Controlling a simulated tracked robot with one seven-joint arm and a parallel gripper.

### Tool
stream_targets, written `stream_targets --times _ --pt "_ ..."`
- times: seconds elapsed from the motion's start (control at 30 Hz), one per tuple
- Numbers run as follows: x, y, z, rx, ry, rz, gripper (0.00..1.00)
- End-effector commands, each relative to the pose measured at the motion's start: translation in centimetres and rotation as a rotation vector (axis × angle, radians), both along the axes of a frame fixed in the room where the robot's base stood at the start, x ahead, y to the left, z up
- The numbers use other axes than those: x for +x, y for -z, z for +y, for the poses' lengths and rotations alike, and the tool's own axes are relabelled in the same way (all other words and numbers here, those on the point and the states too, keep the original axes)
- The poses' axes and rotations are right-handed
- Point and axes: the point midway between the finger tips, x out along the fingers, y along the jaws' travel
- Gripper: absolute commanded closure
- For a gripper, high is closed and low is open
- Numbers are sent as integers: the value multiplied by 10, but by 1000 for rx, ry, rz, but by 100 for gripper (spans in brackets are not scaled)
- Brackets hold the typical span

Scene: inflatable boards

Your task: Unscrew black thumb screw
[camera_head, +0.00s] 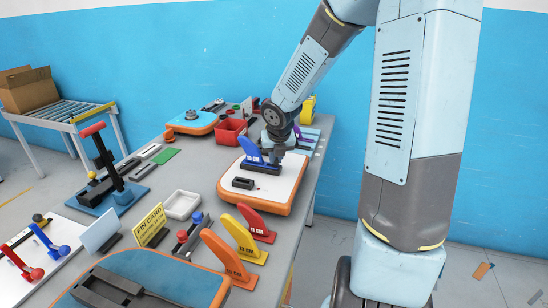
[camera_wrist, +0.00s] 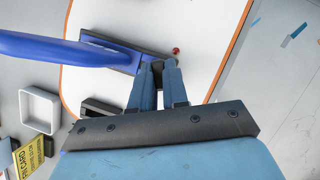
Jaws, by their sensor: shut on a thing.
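A white board with an orange rim (camera_head: 227,194) lies on the grey table, and it fills much of the wrist view (camera_wrist: 165,22). A blue fin (camera_head: 250,151) stands in a black fin box (camera_head: 262,168) on this board. In the wrist view the blue fin (camera_wrist: 50,47) reaches left from the black box (camera_wrist: 110,55). My gripper (camera_head: 277,157) is at the right end of the fin box. Its fingers (camera_wrist: 158,66) are close together, shut on a small dark thing at that end, which looks like the black thumb screw. The fingers mostly hide it.
A small red part (camera_wrist: 176,50) lies beside the fingertips. A second black box (camera_head: 243,183) sits on the board's near side. Red (camera_head: 256,225), yellow (camera_head: 240,240) and orange fins (camera_head: 225,258) stand in front. A white tray (camera_head: 182,204) is left; a red bin (camera_head: 229,131) is behind.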

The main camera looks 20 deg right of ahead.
Motion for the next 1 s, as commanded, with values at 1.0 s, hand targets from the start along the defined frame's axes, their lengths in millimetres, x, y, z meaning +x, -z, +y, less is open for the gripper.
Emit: stream_targets --times 1.0 --pt "-3 3 -3 2 -283 9 100"
